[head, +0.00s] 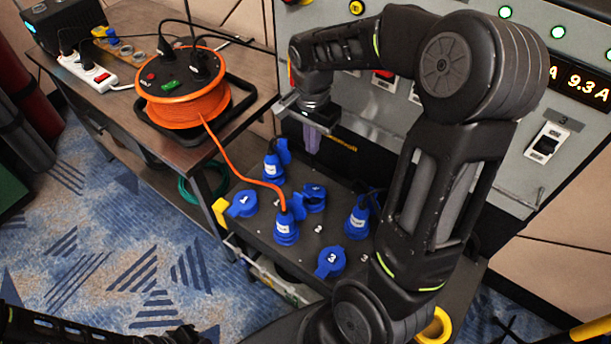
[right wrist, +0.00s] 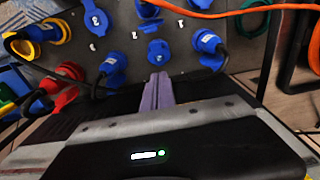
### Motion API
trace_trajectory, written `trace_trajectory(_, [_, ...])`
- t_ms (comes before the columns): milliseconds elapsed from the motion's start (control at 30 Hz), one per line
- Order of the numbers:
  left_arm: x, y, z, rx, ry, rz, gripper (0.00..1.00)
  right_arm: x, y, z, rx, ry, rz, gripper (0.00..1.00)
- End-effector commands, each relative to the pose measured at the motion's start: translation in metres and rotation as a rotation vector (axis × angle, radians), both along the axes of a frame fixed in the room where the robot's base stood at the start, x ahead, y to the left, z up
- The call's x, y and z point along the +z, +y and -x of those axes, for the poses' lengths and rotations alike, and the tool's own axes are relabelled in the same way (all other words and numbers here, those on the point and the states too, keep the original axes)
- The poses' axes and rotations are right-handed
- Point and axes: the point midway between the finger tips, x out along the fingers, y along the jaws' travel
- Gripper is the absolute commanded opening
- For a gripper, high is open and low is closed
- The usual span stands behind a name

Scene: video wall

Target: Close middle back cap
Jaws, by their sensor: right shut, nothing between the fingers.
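The middle back cap (head: 314,192) is blue and sits on the dark socket box, between two blue plugs in the back row. It also shows in the right wrist view (right wrist: 158,49), just beyond my fingertips. I cannot tell whether its lid is fully down. My right gripper (head: 311,140) hangs above and behind the back row, with its purple fingers shut and empty, pointing down. The fingers also show in the right wrist view (right wrist: 157,92), apart from the cap as far as I can see. My left gripper is not in view; only dark arm parts show at bottom left.
Blue plugs stand at back left (head: 273,167), back right (head: 358,222) and front middle (head: 286,228). Flat blue caps lie at front left (head: 241,204) and front right (head: 330,262). An orange cable runs to the reel (head: 183,100). The grey panel (head: 490,140) rises behind.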

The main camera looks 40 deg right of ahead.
Motion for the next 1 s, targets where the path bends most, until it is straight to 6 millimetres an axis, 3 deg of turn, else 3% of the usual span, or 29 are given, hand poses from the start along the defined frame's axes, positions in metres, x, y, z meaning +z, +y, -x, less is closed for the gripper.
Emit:
trace_trajectory(267, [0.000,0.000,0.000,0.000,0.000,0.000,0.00,-0.001,0.000,0.000,-0.001,0.001,0.001,0.00])
trace_trajectory(467, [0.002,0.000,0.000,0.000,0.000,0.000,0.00,-0.013,0.000,0.000,-0.002,0.004,0.001,0.00])
trace_trajectory(1000, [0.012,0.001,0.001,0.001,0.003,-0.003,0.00,-0.108,0.004,0.002,0.000,0.005,0.000,0.00])
